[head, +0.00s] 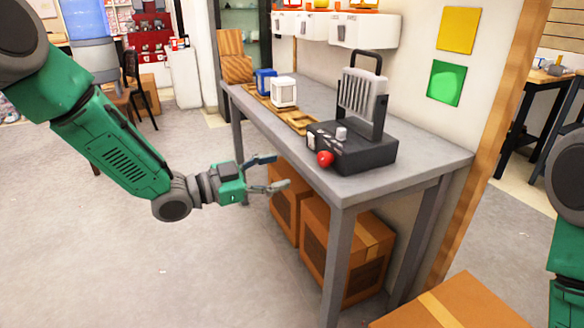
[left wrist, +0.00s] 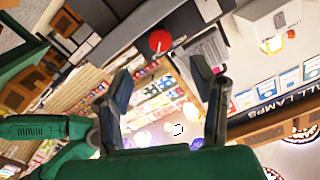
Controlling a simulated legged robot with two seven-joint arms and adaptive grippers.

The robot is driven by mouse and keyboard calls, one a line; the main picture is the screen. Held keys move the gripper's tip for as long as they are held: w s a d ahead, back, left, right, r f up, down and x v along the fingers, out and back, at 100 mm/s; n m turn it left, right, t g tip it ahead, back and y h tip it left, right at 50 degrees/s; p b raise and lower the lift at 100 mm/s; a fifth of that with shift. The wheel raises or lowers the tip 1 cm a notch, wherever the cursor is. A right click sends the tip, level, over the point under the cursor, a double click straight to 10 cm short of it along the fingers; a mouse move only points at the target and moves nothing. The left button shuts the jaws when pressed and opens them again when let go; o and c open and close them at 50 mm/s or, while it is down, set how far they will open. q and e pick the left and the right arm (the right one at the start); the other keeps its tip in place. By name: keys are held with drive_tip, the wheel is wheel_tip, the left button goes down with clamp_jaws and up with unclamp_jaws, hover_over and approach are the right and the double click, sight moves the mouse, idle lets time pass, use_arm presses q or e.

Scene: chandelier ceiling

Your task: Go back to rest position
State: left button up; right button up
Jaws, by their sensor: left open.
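My left gripper (head: 268,172) is open and empty in the head view. It hangs in the air just left of the grey table (head: 432,160), below the height of its top. In the left wrist view its two fingers (left wrist: 165,95) are spread with nothing between them. My right arm shows only in part at the right edge of the head view, and its gripper is out of view.
On the table stand a black device (head: 360,150) with a red ball knob (head: 325,159), a white block (head: 284,92), a blue block (head: 265,82) and a wooden tray (head: 300,124). Cardboard boxes (head: 345,245) sit underneath. Another box (head: 450,305) stands in front.

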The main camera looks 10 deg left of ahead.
use_arm(q)
drive_tip(key=shift+s+a, duration=0.15)
drive_tip(key=shift+a, duration=0.05)
drive_tip(key=s+a+f+n+g+y+p, duration=0.35)
drive_tip(key=s+f+n+y+p, duration=0.5)
drive_tip(key=s+f, duration=0.85)
drive_tip(key=s+a+f+n+g+y, duration=0.1)
drive_tip(key=s+a+n+g+y, duration=0.1)
drive_tip(key=s, duration=0.5)
drive_tip(key=s+a+f+n+g+y+p, duration=0.1)
drive_tip(key=s+a, duration=0.3)
drive_tip(key=s, duration=0.4)
drive_tip(key=s+a+f+n+g+y+p, duration=0.1)
drive_tip(key=s+a+f+n+g+y, duration=0.1)
drive_tip(key=s, duration=0.5)
drive_tip(key=shift+s+a+f+n+g+y, duration=0.15)
drive_tip(key=shift+a+f+n+g+y, duration=0.1)
drive_tip(key=shift+a+n+g+y, duration=0.45)
drive_tip(key=shift+a, duration=0.1)
